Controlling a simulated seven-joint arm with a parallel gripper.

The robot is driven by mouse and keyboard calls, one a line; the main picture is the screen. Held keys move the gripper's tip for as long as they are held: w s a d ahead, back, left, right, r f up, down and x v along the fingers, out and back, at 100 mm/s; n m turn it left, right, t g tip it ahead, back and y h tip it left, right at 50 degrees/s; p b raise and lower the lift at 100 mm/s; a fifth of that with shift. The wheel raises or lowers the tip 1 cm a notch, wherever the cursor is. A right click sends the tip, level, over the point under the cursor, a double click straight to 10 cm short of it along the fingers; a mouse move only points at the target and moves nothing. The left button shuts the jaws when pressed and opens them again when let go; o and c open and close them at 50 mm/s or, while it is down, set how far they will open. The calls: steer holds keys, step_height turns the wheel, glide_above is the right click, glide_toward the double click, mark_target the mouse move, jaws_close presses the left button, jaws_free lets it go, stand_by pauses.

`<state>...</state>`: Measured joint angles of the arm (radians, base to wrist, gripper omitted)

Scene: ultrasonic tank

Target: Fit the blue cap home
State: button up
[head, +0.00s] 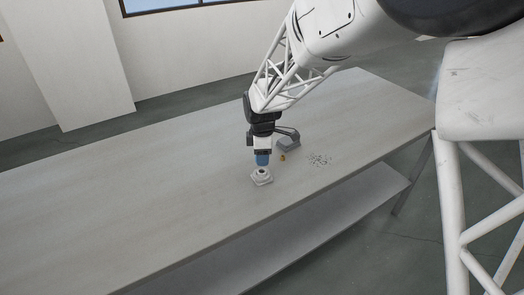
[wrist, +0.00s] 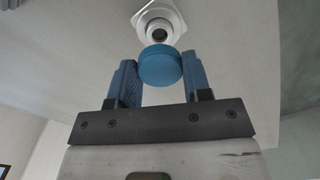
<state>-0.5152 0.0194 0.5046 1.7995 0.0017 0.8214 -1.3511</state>
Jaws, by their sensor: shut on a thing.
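My gripper (wrist: 159,60) has two blue fingers, shut on the round blue cap (wrist: 161,68) from both sides. The white fitting (wrist: 154,16) has a round collar with a dark central hole on a flat flange, and shows beyond the cap at the top of the wrist view. In the head view the fitting (head: 262,177) sits on the table just below my gripper (head: 263,161). The cap appears above the fitting and apart from it. The cap cannot be told from the blue fingers in the head view. The cap's underside is hidden.
A grey object (head: 288,141) stands on the table (head: 130,200) behind and right of my gripper. A small brass-coloured piece (head: 282,157) lies near it. Several small dark bits (head: 320,159) are scattered farther right. The table's left side is clear.

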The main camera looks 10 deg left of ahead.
mark_target(262, 172)
steer(key=shift+f, duration=2.05)
steer(key=shift+f, duration=1)
stand_by(3.5)
steer(key=o, duration=1)
steer(key=shift+c, duration=0.2)
steer(key=shift+r, duration=0.15)
steer(key=shift+r, duration=3.8)
